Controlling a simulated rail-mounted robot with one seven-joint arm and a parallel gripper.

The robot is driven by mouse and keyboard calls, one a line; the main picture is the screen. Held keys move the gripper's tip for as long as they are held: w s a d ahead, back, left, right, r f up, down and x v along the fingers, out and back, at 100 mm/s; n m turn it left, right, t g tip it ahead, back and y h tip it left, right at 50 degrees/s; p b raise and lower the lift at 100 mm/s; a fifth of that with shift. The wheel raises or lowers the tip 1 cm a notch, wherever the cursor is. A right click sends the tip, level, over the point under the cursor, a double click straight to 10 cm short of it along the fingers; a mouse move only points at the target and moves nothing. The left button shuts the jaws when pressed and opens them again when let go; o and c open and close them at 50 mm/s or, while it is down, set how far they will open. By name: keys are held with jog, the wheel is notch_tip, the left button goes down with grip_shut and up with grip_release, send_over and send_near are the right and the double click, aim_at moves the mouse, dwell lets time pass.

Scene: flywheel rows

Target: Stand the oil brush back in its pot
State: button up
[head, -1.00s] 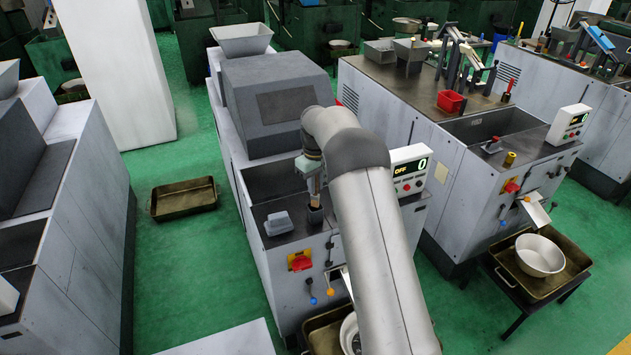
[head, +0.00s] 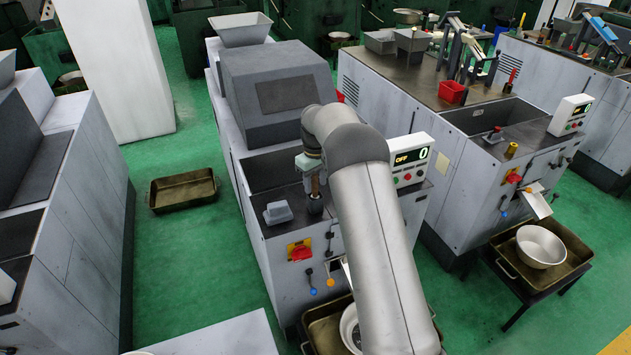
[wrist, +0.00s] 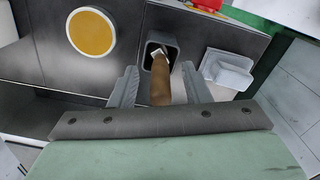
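The oil brush (wrist: 160,83) has a brown handle and a pale metal collar. It stands with its lower end inside the dark square pot (wrist: 151,40), leaning a little; its bristles are hidden in the pot. In the head view the handle (head: 315,184) rises from the pot (head: 315,205) on the machine's front ledge. My gripper (wrist: 160,85) is above the pot, its two grey fingers on either side of the handle. A gap shows between the handle and each finger, so it appears open. In the head view my arm partly covers this spot.
A pale grey block (head: 278,212) sits left of the pot on the ledge. A round amber-topped container (wrist: 90,33) stands on the pot's other side. A control box (head: 410,160) stands right of my arm. A red switch (head: 300,251) is on the front panel below.

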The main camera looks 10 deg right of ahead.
notch_tip(320, 180, up, 17)
jog(key=b, duration=0.1)
jog(key=shift+r, duration=0.2)
dwell(0.3)
dwell(0.4)
jog(key=s+r+m, duration=0.2)
jog(key=s+r, duration=0.2)
jog(key=s, duration=0.7)
jog(key=s+f+m, duration=0.1)
jog(key=s+f, duration=0.2)
jog(key=s, duration=0.8)
jog(key=s+f+m, duration=0.1)
jog(key=s+f, duration=0.3)
jog(key=s, duration=0.7)
jog(key=s+f+m, duration=0.2)
jog(key=s+f, duration=0.1)
jog(key=s, duration=0.8)
jog(key=shift+s+f+t, duration=0.2)
jog(key=shift+t, duration=0.2)
